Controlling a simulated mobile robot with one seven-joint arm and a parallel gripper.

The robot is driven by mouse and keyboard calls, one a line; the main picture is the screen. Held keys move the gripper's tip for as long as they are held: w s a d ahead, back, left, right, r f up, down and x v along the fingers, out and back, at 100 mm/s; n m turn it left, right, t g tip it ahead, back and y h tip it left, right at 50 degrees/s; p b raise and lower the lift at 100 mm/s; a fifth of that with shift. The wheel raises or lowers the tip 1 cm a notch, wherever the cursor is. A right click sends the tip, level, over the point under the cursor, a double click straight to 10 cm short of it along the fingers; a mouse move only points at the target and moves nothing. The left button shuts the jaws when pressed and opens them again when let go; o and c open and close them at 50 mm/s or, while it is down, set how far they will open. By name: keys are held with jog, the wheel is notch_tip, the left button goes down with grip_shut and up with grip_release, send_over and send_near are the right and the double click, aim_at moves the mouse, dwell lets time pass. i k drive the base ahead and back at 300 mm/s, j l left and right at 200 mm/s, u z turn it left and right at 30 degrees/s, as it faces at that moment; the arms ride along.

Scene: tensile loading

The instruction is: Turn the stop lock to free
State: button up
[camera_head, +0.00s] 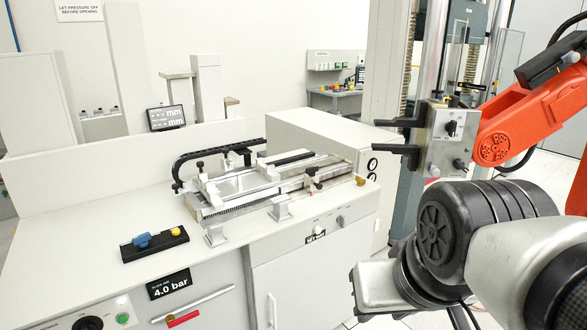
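I cannot pick out the stop lock by any readable label. A bench fixture (235,184) with rails, a slide and a toothed scale edge stands on the worktop. Two small knobs (318,228) (340,220) sit on the cabinet front below, by a small black label. My gripper (396,137) is to the right of the fixture, apart from it. Its two black fingers point left with a gap between them, and nothing shows between them.
A black tray (128,254) with a blue part and a yellow knob lies at the worktop's left. A "4.0 bar" display (170,284) and a red-marked handle (183,319) are on the front. A tall column machine (385,75) stands behind my gripper.

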aim_at(311, 171)
jog(key=i+l+u, duration=0.35)
jog(key=i, duration=0.3)
jog(key=i+l+u, duration=0.35)
jog(key=i+l, duration=0.2)
jog(key=i+l+u, duration=0.3)
jog(key=i+l, duration=0.25)
jog(key=l, duration=0.15)
